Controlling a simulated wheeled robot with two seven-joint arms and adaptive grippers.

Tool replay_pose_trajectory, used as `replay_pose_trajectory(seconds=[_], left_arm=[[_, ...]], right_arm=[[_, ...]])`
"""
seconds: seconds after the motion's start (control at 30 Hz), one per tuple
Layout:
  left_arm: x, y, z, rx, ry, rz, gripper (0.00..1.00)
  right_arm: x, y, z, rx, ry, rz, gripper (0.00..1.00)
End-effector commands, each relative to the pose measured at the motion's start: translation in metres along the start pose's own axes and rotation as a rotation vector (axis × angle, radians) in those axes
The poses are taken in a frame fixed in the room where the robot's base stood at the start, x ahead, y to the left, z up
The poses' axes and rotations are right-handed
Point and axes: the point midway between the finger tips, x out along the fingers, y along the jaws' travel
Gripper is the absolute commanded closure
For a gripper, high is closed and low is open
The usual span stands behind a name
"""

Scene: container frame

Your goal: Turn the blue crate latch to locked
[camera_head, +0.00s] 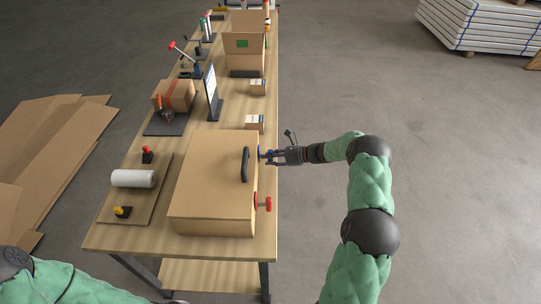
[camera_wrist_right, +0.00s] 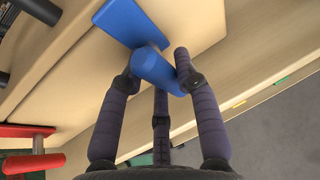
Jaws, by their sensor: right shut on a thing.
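The tan crate (camera_head: 210,180) stands on the workbench with a black handle near its right edge. The blue latch (camera_wrist_right: 128,22) is on the crate's side and shows large in the right wrist view, with a flat bar and a round knob (camera_wrist_right: 158,70). My right gripper (camera_head: 267,156) reaches it from the right. In the right wrist view its fingertips (camera_wrist_right: 153,68) close around the blue knob. In the head view the fingers hide most of the latch. My left arm shows only at the lower left; its gripper is out of view.
A red knob (camera_head: 265,204) sticks out of the same crate side, nearer me; it also shows in the right wrist view (camera_wrist_right: 28,135). A board with a white roll (camera_head: 133,178) lies left of the crate. Small boxes (camera_head: 255,122) stand behind.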

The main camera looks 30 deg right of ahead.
Motion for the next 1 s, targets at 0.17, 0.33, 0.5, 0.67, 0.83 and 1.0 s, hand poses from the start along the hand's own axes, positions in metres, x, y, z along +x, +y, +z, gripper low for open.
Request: replay_pose_trajectory(seconds=[0.17, 0.33, 0.5, 0.67, 0.83, 1.0], left_arm=[[-0.0048, 0.0017, 0.0002, 0.0, 0.0, 0.0, 1.0], [-0.0057, 0.002, 0.0003, 0.0, 0.0, 0.0, 1.0], [-0.0056, 0.002, 0.0003, 0.0, 0.0, 0.0, 1.0], [-0.0056, 0.002, 0.0003, 0.0, 0.0, 0.0, 1.0], [-0.0056, 0.002, 0.0003, 0.0, 0.0, 0.0, 1.0], [-0.0057, 0.002, 0.0003, 0.0, 0.0, 0.0, 1.0]], right_arm=[[0.0001, 0.0001, 0.0007, 0.044, 0.008, 0.019, 1.0], [0.0001, -0.0001, 0.0007, 0.061, 0.011, 0.025, 1.0], [0.0002, -0.0001, 0.0007, 0.063, 0.011, 0.025, 1.0], [0.0002, -0.0001, 0.0007, 0.062, 0.011, 0.025, 1.0], [0.0001, -0.0002, 0.0007, 0.061, 0.011, 0.025, 0.44], [0.0, -0.0002, 0.0007, 0.061, 0.011, 0.025, 0.44]])
